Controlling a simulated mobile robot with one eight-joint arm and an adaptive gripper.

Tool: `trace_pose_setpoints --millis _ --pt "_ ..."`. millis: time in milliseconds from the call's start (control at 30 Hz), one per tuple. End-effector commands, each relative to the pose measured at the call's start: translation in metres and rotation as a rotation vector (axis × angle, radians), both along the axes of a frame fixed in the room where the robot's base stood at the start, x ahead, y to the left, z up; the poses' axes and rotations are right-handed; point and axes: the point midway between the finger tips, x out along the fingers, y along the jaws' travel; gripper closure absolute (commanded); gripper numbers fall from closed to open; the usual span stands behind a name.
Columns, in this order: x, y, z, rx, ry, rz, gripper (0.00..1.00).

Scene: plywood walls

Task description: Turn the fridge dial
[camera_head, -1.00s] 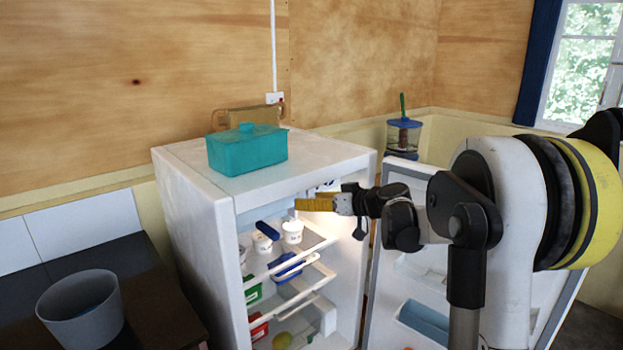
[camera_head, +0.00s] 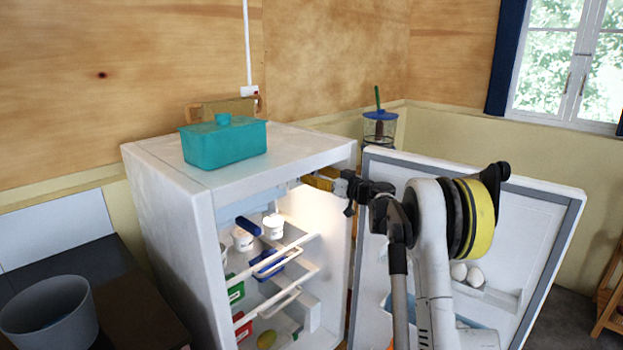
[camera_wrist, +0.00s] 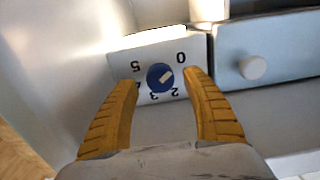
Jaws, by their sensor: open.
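The fridge (camera_head: 180,215) stands open, its door (camera_head: 540,215) swung out to the right. The fridge dial (camera_wrist: 161,77) is a round blue knob with a pale pointer mark, on a light panel with numbers around it, upside down in the wrist view. The pointer slants toward the upper right, on the side of the 0. My gripper (camera_wrist: 162,90) is open, its two yellow fingers on either side of the dial, apart from it as far as I can tell. In the head view my gripper (camera_head: 318,180) is inside the upper fridge opening; the dial is hidden there.
A pale round knob (camera_wrist: 253,67) on a blue-grey front lies right of the dial panel. White tubs (camera_head: 273,226) and a blue tray (camera_head: 268,264) sit on the shelves below. A teal box (camera_head: 225,145) stands on top. A grey bucket (camera_head: 50,312) stands at left.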

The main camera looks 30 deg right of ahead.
Motion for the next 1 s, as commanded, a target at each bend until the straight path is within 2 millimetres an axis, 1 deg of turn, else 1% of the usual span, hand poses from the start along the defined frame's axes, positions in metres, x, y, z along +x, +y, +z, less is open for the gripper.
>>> trace_pose_setpoints --millis 33,133,400,433,467,500,567,600,633,867,1000 --pt "0.0050 0.0024 -0.0015 0.000 0.000 0.001 0.43" --pt "0.0105 0.0043 -0.0004 0.000 0.000 0.001 0.43" --pt "0.0121 0.0049 0.0007 0.000 0.000 0.001 0.43" --pt "0.0121 0.0049 0.0007 0.000 0.000 0.001 0.44" --pt "0.0121 0.0049 0.0006 0.000 0.000 0.001 0.53" --pt "0.0121 0.0049 0.0006 0.000 0.000 0.001 0.66" --pt "0.0120 0.0049 0.0006 0.000 0.000 0.001 0.84" --pt "0.0120 0.0049 0.0006 0.000 0.000 0.001 0.96" --pt "0.0120 0.0049 0.0006 0.000 0.000 0.001 0.98" --pt "0.0120 0.0049 0.0008 0.010 0.004 0.001 0.98" --pt "0.0121 0.0049 0.0014 0.047 0.017 0.001 0.98"
